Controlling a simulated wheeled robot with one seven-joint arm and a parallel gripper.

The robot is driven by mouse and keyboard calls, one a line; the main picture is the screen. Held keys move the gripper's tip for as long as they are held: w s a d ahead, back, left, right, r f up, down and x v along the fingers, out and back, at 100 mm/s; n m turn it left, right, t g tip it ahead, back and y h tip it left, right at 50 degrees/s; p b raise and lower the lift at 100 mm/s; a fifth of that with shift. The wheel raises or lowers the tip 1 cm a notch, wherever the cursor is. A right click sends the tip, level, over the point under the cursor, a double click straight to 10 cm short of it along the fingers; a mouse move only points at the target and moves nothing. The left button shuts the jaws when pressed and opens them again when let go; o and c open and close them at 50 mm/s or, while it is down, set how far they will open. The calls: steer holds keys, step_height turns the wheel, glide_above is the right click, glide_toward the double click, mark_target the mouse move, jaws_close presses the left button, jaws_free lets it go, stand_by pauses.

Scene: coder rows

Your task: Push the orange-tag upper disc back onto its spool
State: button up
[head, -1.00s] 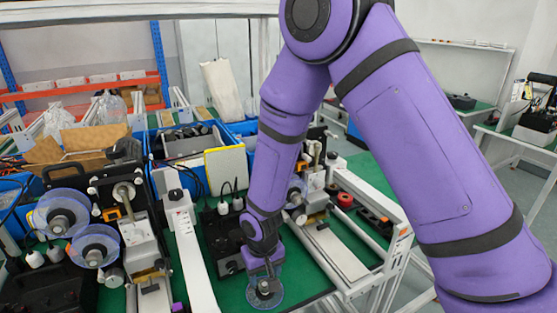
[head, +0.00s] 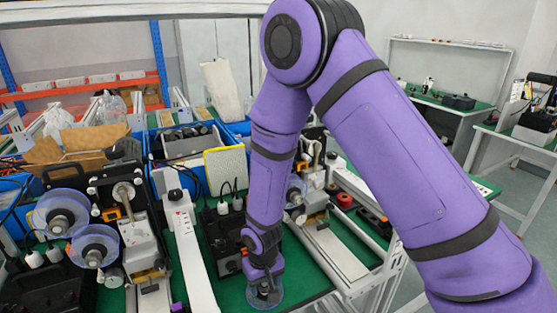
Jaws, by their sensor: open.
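My gripper (head: 264,287) points down at the green bench top near its front edge. A clear disc with a dark hub (head: 273,300) is at its fingertips; the fingers cover much of it. I cannot tell whether they touch. The left coder (head: 125,200) carries an orange tag (head: 112,214) and two clear discs on dark hubs, an upper one (head: 48,205) and a lower one (head: 80,240). A second coder (head: 313,200) stands to the right, partly behind my arm, with part of a clear disc (head: 294,190) showing. Its spools are largely hidden.
A white rail (head: 188,245) runs between the left coder and my gripper. Black boxes (head: 222,228) stand just behind my gripper. Blue bins (head: 205,170) line the back. A red round part (head: 343,199) lies at the right. Some green bench is bare around my gripper.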

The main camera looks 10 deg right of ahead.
steer(key=c, duration=0.9)
steer(key=shift+r, duration=2.5)
steer(key=shift+c, duration=0.2)
